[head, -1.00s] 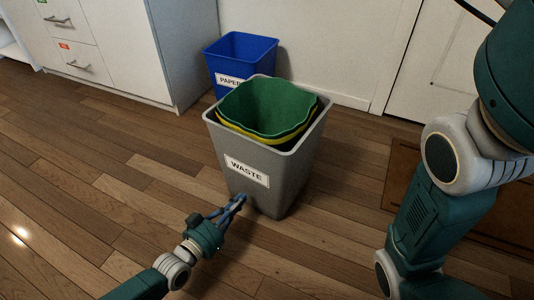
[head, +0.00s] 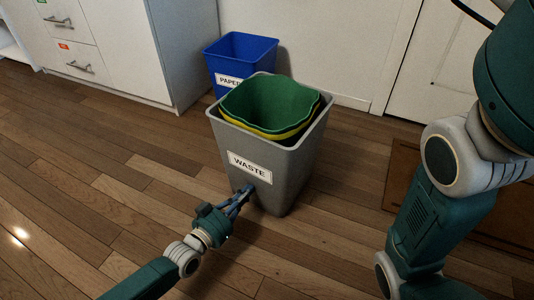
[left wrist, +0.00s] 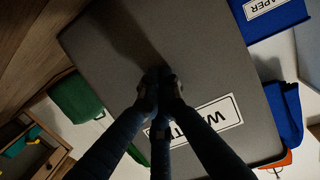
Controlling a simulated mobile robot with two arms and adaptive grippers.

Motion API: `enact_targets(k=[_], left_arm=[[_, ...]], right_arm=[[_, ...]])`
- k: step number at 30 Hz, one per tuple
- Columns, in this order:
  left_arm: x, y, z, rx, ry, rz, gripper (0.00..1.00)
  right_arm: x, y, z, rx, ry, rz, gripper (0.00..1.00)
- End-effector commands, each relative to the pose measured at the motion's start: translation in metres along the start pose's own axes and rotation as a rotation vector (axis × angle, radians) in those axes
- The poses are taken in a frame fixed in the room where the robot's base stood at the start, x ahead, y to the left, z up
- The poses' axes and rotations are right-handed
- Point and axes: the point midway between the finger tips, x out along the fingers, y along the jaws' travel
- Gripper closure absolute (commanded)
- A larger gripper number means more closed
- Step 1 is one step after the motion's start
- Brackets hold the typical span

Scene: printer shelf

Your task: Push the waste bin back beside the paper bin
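The grey waste bin (head: 268,180) stands upright on the floor in the middle of the head view, with a green and yellow liner (head: 270,105) inside. Its WASTE label faces me. The blue paper bin (head: 233,62) stands behind it to the left, against the wall, partly hidden by the waste bin. My left gripper (head: 247,190) is at the lower front of the waste bin, just under the label. In the left wrist view its fingertips (left wrist: 160,82) are together against the grey face (left wrist: 110,60), holding nothing. My right gripper is out of view.
A white drawer cabinet (head: 160,55) stands left of the paper bin. The white wall (head: 335,50) runs behind both bins, with a door (head: 435,75) at the right. A brown mat (head: 405,180) lies at the right. The wooden floor at left is clear.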

Motion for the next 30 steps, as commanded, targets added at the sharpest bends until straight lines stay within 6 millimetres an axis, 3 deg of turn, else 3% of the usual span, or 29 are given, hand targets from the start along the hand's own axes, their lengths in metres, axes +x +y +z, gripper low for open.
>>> enact_targets(k=[21, 30], left_arm=[[0.051, 0.0, -0.005, 0.0, 0.002, 0.0, 1.0], [0.058, 0.0, -0.006, 0.0, 0.001, 0.0, 1.0]], right_arm=[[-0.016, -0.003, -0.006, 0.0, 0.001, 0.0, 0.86], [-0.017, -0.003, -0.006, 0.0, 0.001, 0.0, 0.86]])
